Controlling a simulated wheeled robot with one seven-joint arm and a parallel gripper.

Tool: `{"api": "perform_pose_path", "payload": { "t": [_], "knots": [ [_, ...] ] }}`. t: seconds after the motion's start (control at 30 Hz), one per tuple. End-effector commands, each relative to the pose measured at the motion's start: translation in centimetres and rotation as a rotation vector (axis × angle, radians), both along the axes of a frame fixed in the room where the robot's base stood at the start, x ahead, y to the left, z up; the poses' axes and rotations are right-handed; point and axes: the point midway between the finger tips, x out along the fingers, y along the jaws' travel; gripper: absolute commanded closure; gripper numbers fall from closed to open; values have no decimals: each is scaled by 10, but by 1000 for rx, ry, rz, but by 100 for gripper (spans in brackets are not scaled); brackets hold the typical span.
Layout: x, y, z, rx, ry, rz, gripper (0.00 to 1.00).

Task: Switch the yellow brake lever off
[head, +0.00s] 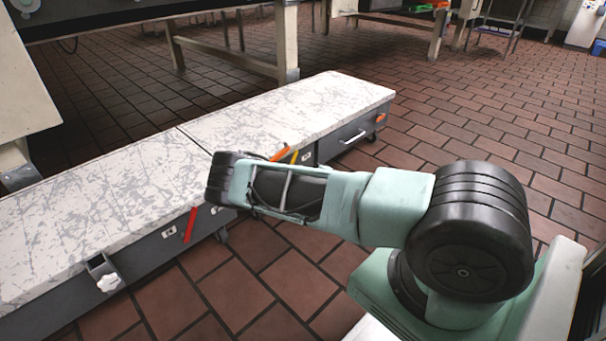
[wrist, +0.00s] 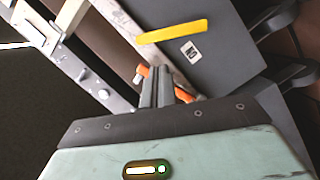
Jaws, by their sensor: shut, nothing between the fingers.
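The yellow brake lever (wrist: 172,31) is in the upper middle of the wrist view, slanting across a grey panel. A small white label (wrist: 191,51) beside it appears to read ON, turned in the picture. In the head view only a small bit of the yellow lever (head: 294,157) shows beyond my arm. My gripper (wrist: 157,72) is shut and empty, just below the lever in the wrist picture and apart from it in the picture. An orange lever (wrist: 182,94) shows partly behind the fingers. My wrist hides the gripper in the head view.
The long marble-topped bench (head: 316,102) carries the levers on its grey side. A red lever (head: 190,225) is left of my arm, and an orange lever (head: 281,153) is close beside the yellow one. Tiled floor is clear at right.

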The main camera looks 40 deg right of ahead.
Motion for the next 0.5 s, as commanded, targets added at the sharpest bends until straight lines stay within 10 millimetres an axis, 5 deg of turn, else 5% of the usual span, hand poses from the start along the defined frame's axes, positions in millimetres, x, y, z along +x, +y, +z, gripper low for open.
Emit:
{"api": "perform_pose_path", "payload": {
  "t": [0.3, 0.5],
  "knots": [
    [55, -9, -12, -1, -2, 2, 100],
    [72, -13, -11, 1, -2, 0, 100]
  ]
}}
